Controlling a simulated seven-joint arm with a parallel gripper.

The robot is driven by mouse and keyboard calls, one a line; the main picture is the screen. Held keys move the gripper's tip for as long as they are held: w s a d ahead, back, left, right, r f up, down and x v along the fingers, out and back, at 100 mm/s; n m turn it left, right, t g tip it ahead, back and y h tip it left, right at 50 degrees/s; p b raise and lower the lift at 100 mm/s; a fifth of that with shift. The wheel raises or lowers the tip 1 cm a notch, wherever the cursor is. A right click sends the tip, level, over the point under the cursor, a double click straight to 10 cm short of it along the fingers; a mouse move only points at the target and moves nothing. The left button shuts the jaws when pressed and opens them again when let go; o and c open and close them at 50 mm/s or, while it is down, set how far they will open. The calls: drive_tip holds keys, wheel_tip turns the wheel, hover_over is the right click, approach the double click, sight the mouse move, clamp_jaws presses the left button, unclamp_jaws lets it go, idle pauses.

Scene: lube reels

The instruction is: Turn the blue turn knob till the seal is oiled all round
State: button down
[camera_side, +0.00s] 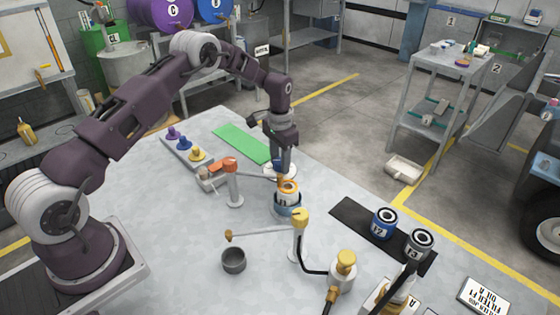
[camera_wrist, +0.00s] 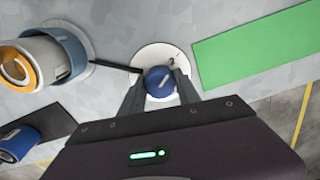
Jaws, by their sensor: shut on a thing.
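The blue turn knob (camera_wrist: 160,82) stands on a round white base (camera_wrist: 150,56) marked 2. My gripper (camera_wrist: 160,88) points down over it, with one finger on each side, shut on the knob. In the side view my gripper (camera_side: 280,166) hides most of the knob. A white canister with an orange ring-shaped seal (camera_side: 289,187) on top stands in a blue-grey holder (camera_side: 287,210), just in front of the gripper. It also shows at the left of the wrist view (camera_wrist: 16,68). How much of the seal is oiled cannot be told.
An orange-topped post (camera_side: 231,166) carries an arm reaching toward the canister. A yellow-topped post (camera_side: 299,220) has an arm over the table near a grey cup (camera_side: 233,260). A green mat (camera_side: 241,143) lies behind. Blue and grey canisters (camera_side: 384,222) stand on a black mat at right.

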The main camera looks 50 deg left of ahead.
drive_tip(key=shift+m, duration=0.5)
idle(0.3)
drive_tip(key=c, duration=0.9)
unclamp_jaws()
